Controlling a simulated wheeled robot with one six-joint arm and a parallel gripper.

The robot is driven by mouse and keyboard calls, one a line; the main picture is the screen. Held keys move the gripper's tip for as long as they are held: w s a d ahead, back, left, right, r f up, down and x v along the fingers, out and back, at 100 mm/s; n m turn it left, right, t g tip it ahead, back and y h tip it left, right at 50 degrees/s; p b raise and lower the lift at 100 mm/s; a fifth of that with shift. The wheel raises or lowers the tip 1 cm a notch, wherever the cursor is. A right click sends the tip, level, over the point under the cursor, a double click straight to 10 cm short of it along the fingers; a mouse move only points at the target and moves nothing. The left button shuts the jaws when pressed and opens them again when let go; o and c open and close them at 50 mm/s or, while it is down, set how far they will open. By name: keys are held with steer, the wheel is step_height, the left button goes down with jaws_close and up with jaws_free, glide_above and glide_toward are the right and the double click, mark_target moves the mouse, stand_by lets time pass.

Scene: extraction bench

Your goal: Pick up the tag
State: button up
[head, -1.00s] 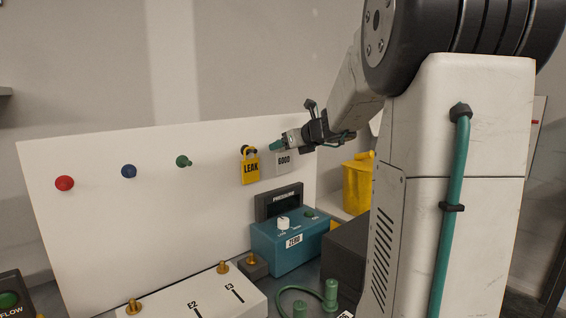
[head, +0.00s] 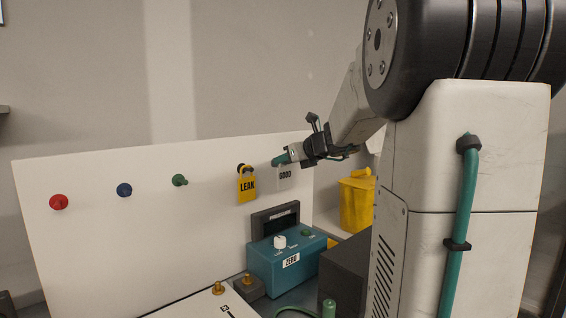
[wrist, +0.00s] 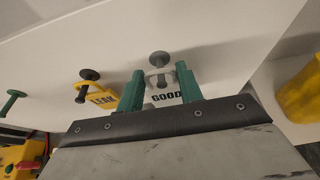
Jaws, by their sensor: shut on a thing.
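The pale grey GOOD tag (head: 286,176) is at the right end of the white board, at my gripper's fingertips. In the wrist view the GOOD tag (wrist: 164,98) sits between my two green fingers, under a grey peg (wrist: 159,58). Its shackle is close to the peg; I cannot tell whether it still hangs on it. My gripper (wrist: 160,84) is shut on this tag; it also shows in the head view (head: 283,160). The yellow LEAK tag (head: 247,187) hangs on a dark peg just to the left, and shows in the wrist view (wrist: 101,99).
The white board (head: 90,245) carries red (head: 59,202), blue (head: 124,190) and green (head: 180,180) pegs further left. Below the tags are a teal ZERO box (head: 275,265) and a dark display. A yellow container (head: 356,205) stands right of the board.

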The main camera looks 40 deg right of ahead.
steer(key=s+a, duration=0.1)
steer(key=s, duration=1.5)
